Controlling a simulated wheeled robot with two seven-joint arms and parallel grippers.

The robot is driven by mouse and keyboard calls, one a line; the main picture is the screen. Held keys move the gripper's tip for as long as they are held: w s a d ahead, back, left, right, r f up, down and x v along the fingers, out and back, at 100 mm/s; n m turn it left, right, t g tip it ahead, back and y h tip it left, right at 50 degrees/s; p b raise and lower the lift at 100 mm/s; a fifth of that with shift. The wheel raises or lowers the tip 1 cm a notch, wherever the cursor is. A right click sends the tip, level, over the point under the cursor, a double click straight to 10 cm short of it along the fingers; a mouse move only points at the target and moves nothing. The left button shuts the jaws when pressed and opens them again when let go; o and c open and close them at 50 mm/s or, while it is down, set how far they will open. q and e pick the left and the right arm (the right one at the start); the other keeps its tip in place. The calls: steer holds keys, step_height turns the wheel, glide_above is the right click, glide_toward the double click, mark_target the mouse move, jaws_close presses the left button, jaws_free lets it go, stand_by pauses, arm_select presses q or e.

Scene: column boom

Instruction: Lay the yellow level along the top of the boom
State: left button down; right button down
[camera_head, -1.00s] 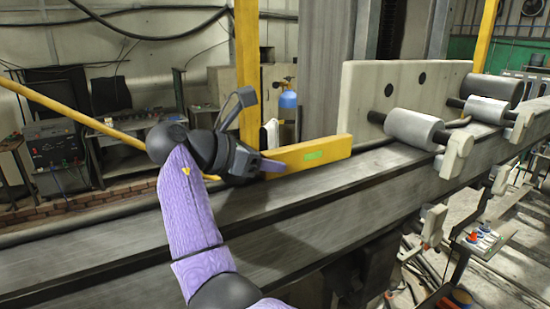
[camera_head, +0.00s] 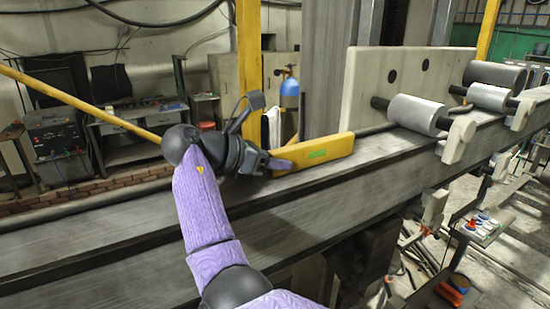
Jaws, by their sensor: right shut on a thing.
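The yellow level (camera_head: 325,150), with a green vial window, is in the middle of the head view. It lies nearly lengthwise with the grey boom (camera_head: 410,173), at the boom's top. I cannot tell whether its underside touches the boom. My right gripper (camera_head: 278,163) is shut on the level's left end, which the fingers partly hide. My right arm reaches in from the bottom over the boom's near side. My left gripper is not in view.
Grey rollers (camera_head: 418,114) on brackets and a pale upright plate (camera_head: 395,85) stand on the boom to the right. A yellow post (camera_head: 249,70) rises behind the boom. A blue cylinder (camera_head: 290,91) stands behind. The boom's top left of the rollers is mostly clear.

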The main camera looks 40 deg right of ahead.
steer(key=shift+f, duration=0.1)
steer(key=shift+f, duration=0.1)
steer(key=shift+c, duration=1.8)
jaws_free()
steer(key=b+v, duration=0.2)
steer(key=v, duration=0.8)
steer(key=shift+a+f+b, duration=0.1)
steer(key=shift+b, duration=0.25)
